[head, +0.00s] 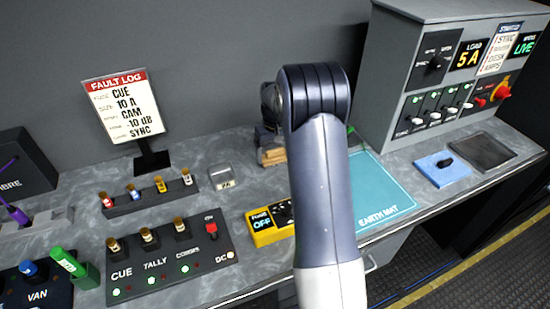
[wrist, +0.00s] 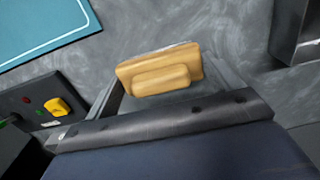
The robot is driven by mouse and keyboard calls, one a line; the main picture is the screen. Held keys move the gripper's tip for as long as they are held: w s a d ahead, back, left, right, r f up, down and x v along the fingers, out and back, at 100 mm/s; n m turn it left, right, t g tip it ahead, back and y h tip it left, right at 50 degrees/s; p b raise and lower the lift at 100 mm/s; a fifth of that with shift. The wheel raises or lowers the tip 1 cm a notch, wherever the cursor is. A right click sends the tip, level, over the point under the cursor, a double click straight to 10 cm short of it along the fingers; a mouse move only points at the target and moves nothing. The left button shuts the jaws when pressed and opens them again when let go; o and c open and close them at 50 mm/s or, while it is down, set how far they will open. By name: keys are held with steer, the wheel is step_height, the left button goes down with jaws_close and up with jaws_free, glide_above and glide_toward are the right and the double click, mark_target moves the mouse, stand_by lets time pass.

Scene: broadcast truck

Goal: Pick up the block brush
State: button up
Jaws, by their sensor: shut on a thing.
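The block brush is a pale wooden block with a raised grip. It sits between the two fingers of my gripper (wrist: 165,82) in the wrist view, where the wood (wrist: 160,70) fills the gap. In the head view the brush (head: 273,156) shows just left of my arm, near the back of the grey worktop, with my dark gripper (head: 268,136) over it. My gripper is shut on the brush. The bristles are hidden, and I cannot tell whether the brush touches the worktop.
A teal earth mat (head: 375,195) lies right of my arm. A yellow meter (head: 265,226) is in front, partly behind my arm. A fault log sign (head: 120,105), a plug rack (head: 150,193) and a switch panel (head: 170,262) stand left. A grey console (head: 440,75) stands right.

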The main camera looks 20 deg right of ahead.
mark_target(275, 150)
steer(key=shift+c, duration=0.4)
step_height(275, 150, up, 10)
steer(key=shift+r+b, duration=0.1)
steer(key=shift+b, duration=0.25)
